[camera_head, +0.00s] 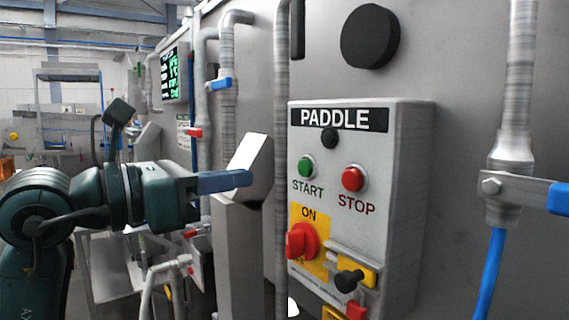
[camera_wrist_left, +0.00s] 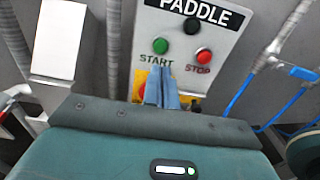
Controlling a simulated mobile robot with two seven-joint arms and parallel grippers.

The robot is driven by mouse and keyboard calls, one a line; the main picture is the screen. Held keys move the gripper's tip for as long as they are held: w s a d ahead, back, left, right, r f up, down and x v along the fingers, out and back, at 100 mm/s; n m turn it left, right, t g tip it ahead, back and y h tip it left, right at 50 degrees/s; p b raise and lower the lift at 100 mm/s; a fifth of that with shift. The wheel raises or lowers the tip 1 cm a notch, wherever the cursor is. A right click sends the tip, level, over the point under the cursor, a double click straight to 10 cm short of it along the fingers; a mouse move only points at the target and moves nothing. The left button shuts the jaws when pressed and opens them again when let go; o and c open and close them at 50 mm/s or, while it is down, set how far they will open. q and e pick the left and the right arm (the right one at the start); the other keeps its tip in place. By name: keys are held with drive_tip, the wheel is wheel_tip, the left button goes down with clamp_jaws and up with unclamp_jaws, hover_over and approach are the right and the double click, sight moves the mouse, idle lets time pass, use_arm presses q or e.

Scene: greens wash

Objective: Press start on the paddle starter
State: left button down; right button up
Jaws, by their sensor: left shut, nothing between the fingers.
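The paddle starter (camera_head: 405,200) is a grey box on a metal wall, labelled PADDLE. Its green START button (camera_head: 307,168) sits left of the red STOP button (camera_head: 353,178). A red rotary knob (camera_head: 302,240) on a yellow plate marked ON is below. My left gripper (camera_head: 248,178) comes in from the left with its blue fingers shut and empty, short of the box and apart from it. In the left wrist view the shut fingers (camera_wrist_left: 162,72) show below the green button (camera_wrist_left: 160,45), with the red button (camera_wrist_left: 204,55) to the right. My right gripper is not in view.
A yellow and black latch (camera_head: 350,280) juts out low on the box. A grey sloped-top post (camera_head: 240,215) stands beside my left fingers. Vertical pipes (camera_head: 283,120) run left of the box. A pipe with a blue-handled valve (camera_head: 525,190) is to the right.

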sight(302, 165)
use_arm(q)
drive_tip(key=p+x, duration=0.2)
drive_tip(key=x, duration=0.5)
drive_tip(key=shift+w+d, duration=0.2)
drive_tip(key=shift+d, duration=0.05)
drive_tip(key=shift+w+d, duration=0.25)
drive_tip(key=shift+d, duration=0.1)
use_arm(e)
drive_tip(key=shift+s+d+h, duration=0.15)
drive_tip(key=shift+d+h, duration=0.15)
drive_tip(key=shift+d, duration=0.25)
use_arm(q)
drive_tip(key=shift+w+d, duration=0.35)
drive_tip(key=shift+d, duration=0.15)
drive_tip(key=shift+a+r, duration=0.1)
drive_tip(key=shift+r, duration=0.05)
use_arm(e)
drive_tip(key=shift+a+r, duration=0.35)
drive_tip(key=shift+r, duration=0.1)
